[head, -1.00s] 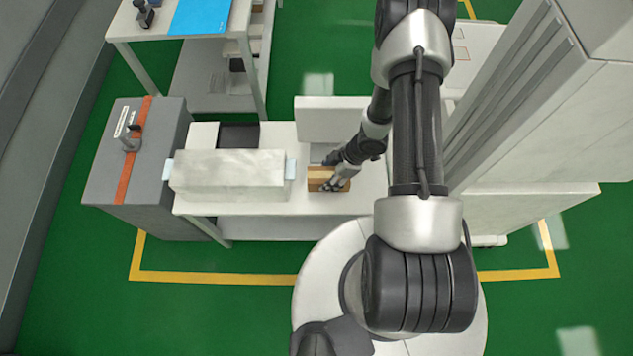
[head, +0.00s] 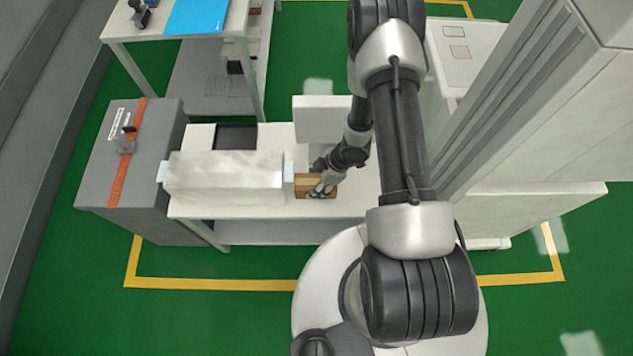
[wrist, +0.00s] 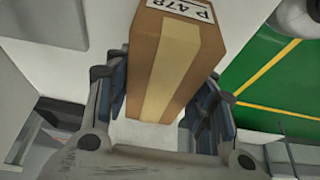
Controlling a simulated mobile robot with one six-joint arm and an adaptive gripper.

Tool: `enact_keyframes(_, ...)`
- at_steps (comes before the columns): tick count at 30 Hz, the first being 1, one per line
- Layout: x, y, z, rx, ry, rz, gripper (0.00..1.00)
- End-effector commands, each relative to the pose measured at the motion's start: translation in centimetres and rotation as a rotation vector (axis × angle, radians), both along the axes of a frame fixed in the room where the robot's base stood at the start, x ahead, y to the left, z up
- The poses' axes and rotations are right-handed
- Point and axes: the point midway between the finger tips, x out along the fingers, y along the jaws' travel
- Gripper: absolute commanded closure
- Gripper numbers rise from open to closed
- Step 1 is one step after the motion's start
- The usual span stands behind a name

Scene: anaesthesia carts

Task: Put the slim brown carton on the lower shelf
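The slim brown carton (head: 316,181), with a paler tape strip and a white label reading "P 478", is between the fingers of my gripper (head: 322,188). In the wrist view the carton (wrist: 178,65) fills the space between both finger pads of my gripper (wrist: 163,112), which is shut on it. In the head view it appears over the right part of the white table, close to the long pale box's right end. I cannot tell its exact height. A lower shelf (head: 270,232) shows under the table's front edge, mostly hidden by the top.
The long pale box (head: 225,177) and a dark tray (head: 236,136) occupy the table's left part. A white upright box (head: 322,118) stands behind the gripper. A grey cabinet (head: 130,165) is at left. A second table (head: 215,80) with a lower level stands behind.

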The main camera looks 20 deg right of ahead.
Motion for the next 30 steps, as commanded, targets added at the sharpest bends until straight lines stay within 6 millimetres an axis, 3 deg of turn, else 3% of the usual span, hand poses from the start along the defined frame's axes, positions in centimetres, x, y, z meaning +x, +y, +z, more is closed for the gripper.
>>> enact_keyframes(8,0.0,0.0,0.0,0.0,0.0,0.0,0.31)
enact_keyframes(19,0.0,0.0,0.4,0.0,-0.001,0.001,0.3)
enact_keyframes(23,-0.1,-0.6,2.0,-0.001,-0.003,-0.001,0.3)
enact_keyframes(30,-0.7,-2.5,7.1,-0.002,-0.002,-0.002,0.3)
